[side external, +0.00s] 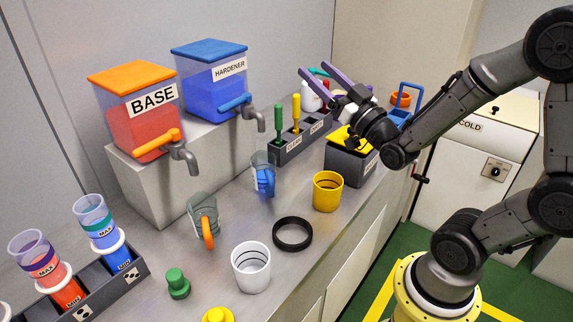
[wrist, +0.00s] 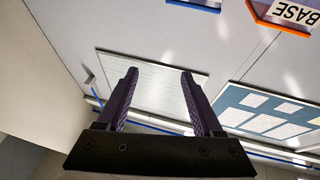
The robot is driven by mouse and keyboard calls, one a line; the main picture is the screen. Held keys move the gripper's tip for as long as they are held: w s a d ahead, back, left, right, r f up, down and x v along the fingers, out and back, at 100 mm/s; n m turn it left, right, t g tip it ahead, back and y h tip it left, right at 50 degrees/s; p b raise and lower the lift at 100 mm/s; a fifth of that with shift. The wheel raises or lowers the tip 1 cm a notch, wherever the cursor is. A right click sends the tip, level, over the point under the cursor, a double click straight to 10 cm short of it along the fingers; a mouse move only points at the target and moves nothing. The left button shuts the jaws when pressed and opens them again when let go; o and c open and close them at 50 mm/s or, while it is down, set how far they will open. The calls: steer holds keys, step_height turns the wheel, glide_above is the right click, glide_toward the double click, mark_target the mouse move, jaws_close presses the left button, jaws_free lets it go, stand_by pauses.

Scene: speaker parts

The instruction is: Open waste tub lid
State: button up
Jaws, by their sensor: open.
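A dark grey tub (side external: 346,166) with a yellow lid (side external: 338,138) stands toward the far right of the counter in the side view. I take it for the waste tub, though its label is partly hidden. My wrist covers much of the lid, and I cannot tell whether it is fully closed. My gripper (side external: 314,69) is open and empty, with its purple fingers raised above the counter, pointing up and left, apart from the tub. In the wrist view my gripper (wrist: 160,75) shows parted fingers with nothing between them; the tub is not in that view.
A rack (side external: 298,142) with green and yellow tools stands left of the tub. A yellow cup (side external: 327,192) is in front. A blue-handled item (side external: 404,103) and other small objects crowd behind. BASE (side external: 137,115) and HARDENER (side external: 214,85) dispensers stand on a raised block.

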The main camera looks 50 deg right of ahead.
steer(key=s+a+r+n+g+y, duration=0.2)
steer(key=a+r+g+y, duration=0.15)
steer(key=a, duration=0.25)
steer(key=s+a+f+g+y, duration=0.1)
steer(key=s+a+f+g, duration=0.2)
steer(key=s+f+g, duration=1.3)
steer(key=w+d+r+m, duration=0.2)
steer(key=w+d+r, duration=0.7)
steer(key=w+r, duration=0.35)
steer(key=w+d+f+m, duration=0.2)
steer(key=w+d+m, duration=0.15)
steer(key=d, duration=0.65)
steer(key=d+f+m+g, duration=0.1)
steer(key=d+f+g, duration=0.1)
steer(key=d+f, duration=0.55)
steer(key=shift+y, duration=0.45)
steer(key=f, duration=0.7)
steer(key=w+f, duration=0.1)
steer(key=f, duration=0.3)
steer(key=shift+d+f, duration=0.2)
steer(key=shift+f, duration=0.1)
